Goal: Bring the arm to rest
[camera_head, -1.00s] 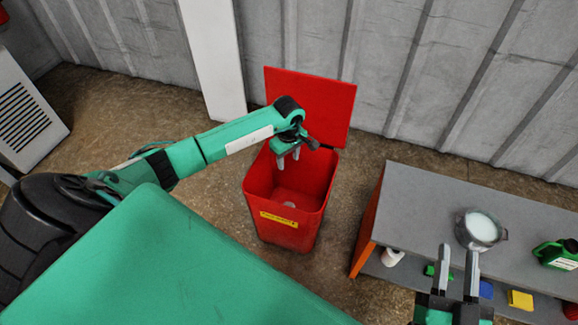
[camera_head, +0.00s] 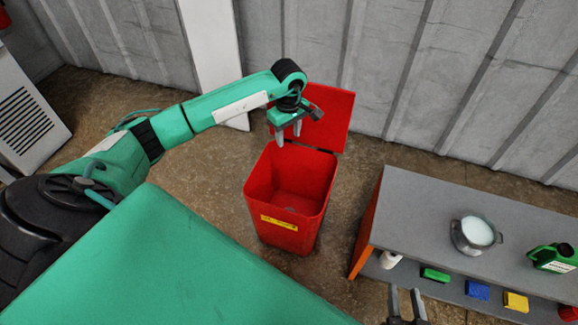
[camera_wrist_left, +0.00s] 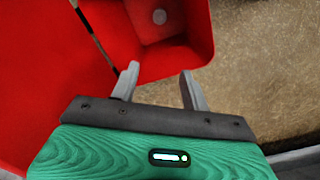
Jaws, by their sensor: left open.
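My left gripper (camera_head: 289,134) is open with nothing between its fingers. It hangs above the back of the open red bin (camera_head: 268,232), and its fingertips (camera_wrist_left: 158,80) show apart in the left wrist view, over the bin's edge. A small pale round spot (camera_wrist_left: 160,17) shows on the bin's floor. My left arm reaches in from the left, bent at the wrist. My right gripper (camera_head: 406,300) is at the bottom edge, in front of the grey table; its two fingers stand apart with nothing seen between them, and the rest is cut off.
The bin's red lid (camera_head: 325,118) stands raised behind it. The grey table (camera_head: 410,215) at right holds a pot (camera_head: 475,234) and a green canister (camera_head: 553,258). A lower shelf has a white bottle and several coloured blocks. A corrugated wall closes the back.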

